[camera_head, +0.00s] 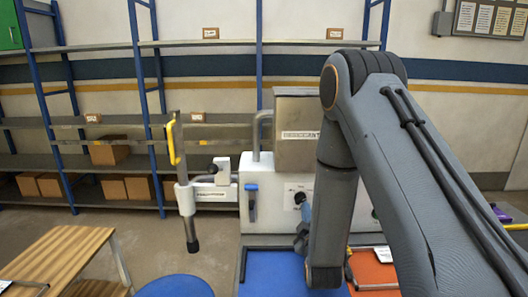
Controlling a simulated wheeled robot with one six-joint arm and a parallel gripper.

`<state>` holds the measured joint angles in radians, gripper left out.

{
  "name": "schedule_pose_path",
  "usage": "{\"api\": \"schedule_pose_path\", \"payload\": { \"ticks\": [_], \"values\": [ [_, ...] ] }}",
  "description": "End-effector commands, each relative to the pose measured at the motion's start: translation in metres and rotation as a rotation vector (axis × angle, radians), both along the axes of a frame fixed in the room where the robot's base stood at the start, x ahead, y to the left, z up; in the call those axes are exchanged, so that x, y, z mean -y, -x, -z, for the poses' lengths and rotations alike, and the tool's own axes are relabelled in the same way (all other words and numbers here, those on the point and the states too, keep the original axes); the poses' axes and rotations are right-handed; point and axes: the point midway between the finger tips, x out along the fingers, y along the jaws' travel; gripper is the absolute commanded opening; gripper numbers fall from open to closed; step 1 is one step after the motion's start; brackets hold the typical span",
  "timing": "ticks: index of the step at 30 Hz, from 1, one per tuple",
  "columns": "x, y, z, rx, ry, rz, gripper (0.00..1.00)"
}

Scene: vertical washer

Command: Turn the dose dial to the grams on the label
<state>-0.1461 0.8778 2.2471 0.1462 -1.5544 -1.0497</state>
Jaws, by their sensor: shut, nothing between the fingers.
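The vertical washer is a white cabinet (268,180) with a grey metal box (296,108) on top. The box bears a pale label (300,135) whose print is too small to read. A small round black knob (213,168) shows on the white unit at the washer's left; I cannot tell whether it is the dose dial. Another pale label (291,190) on the cabinet front is partly behind my arm. My arm comes in from the right and bends down in front of the washer, covering part of its front. I cannot make out my gripper's fingers.
A blue handle (251,202) is on the cabinet front. An upright post (186,195) with a yellow handle (175,142) stands left of it. A wooden table (62,250) and blue round top (175,287) are at lower left. Blue-framed shelves (133,85) line the wall.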

Motion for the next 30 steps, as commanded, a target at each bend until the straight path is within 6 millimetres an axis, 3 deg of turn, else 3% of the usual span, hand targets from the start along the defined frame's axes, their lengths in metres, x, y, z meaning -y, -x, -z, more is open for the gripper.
{"api": "schedule_pose_path", "payload": {
  "ticks": [30],
  "values": [
    [0.01,0.0,-0.016,0.0,0.0,0.0,0.0]
  ]
}}
